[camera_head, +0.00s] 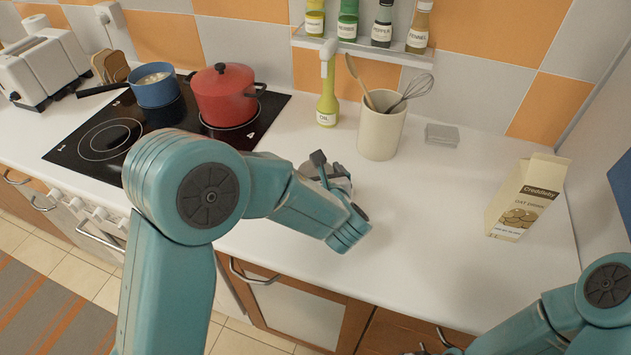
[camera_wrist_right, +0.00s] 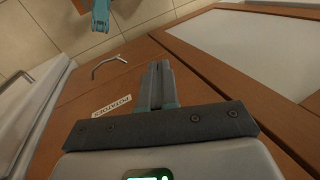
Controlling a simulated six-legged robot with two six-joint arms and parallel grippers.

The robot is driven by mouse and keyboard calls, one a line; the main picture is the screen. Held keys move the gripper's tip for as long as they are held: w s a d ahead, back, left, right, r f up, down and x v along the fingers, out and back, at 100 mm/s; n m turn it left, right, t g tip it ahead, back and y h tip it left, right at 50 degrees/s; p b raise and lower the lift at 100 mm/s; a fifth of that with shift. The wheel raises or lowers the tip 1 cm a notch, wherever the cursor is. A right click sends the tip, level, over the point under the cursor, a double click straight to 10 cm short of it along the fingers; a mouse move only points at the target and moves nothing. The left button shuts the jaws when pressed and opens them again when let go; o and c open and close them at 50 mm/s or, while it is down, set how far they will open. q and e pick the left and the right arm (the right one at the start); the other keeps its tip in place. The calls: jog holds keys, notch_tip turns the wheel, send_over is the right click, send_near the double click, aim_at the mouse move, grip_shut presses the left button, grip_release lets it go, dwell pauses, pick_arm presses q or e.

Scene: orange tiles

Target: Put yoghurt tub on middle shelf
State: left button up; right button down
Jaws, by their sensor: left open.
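My left arm reaches in over the counter in the camera_head view. My left gripper (camera_head: 328,168) is low over the worktop, open, and partly hidden behind its own wrist. A small pale rounded thing shows at the gripper, mostly covered; I cannot tell if it is the yoghurt tub. No tub is clearly visible elsewhere. No middle shelf can be made out. In the wrist view my right gripper (camera_wrist_right: 159,84) has its fingers together with nothing between them, in front of wooden cabinet fronts.
A utensil pot (camera_head: 381,134), oil bottle (camera_head: 327,105) and red pot (camera_head: 224,97) stand behind the left gripper. A wall rack (camera_head: 365,47) holds spice jars. The worktop between gripper and carton is clear.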

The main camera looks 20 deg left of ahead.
pick_arm(q)
jog(key=c, duration=1.1)
